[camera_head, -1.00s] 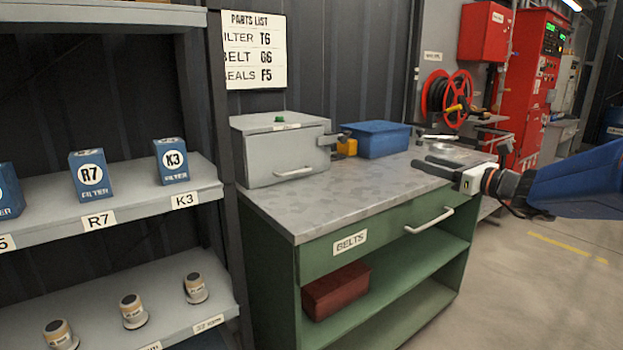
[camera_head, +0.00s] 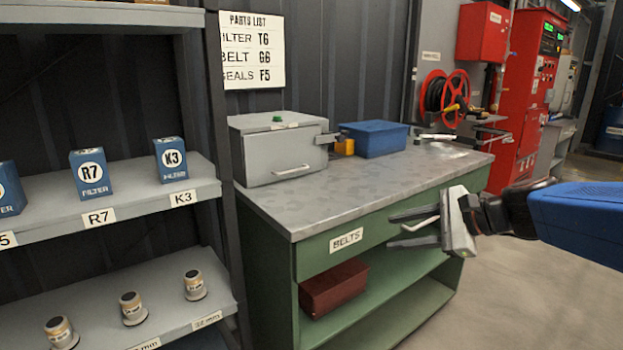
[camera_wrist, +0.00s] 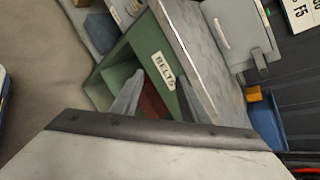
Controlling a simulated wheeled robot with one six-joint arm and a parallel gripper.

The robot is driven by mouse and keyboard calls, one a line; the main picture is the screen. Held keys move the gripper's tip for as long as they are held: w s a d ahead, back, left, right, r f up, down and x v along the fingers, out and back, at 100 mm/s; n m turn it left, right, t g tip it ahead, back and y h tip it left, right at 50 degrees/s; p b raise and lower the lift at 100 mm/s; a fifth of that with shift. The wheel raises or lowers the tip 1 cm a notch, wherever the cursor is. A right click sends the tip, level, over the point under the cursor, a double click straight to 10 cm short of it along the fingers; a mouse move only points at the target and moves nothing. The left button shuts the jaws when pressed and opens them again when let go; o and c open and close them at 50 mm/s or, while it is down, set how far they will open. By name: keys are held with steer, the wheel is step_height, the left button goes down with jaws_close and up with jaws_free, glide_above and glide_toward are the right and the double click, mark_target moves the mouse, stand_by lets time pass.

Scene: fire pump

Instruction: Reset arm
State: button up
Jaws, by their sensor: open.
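My gripper (camera_head: 413,227) is open and empty, in front of the green workbench (camera_head: 270,258) near the handle of its BELTS drawer. The drawer (camera_head: 318,256) looks shut. Part of its handle is hidden behind my fingers. In the wrist view my two fingers (camera_wrist: 155,98) stand apart with nothing between them, and the BELTS label (camera_wrist: 164,70) shows just beyond. My blue arm comes in from the right in the head view.
A grey box (camera_head: 280,150), a blue bin (camera_head: 374,139) and tools stand on the bench top. A red bin (camera_head: 334,287) lies on the shelf below. Shelves with blue filter boxes (camera_head: 90,173) are at left. Open floor (camera_head: 530,300) lies at right.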

steer(key=s+d+f+n+g+h, duration=0.1)
steer(key=s+f+n+g+h, duration=0.1)
steer(key=s+f+n, duration=0.35)
steer(key=s+f+n+g+h, duration=0.1)
steer(key=s+f+n+h, duration=0.15)
steer(key=s, duration=0.55)
steer(key=s+d+f+n+h, duration=0.5)
steer(key=s+d+n, duration=0.3)
steer(key=n, duration=0.1)
steer(key=shift+d+f, duration=0.2)
steer(key=shift+f, duration=0.15)
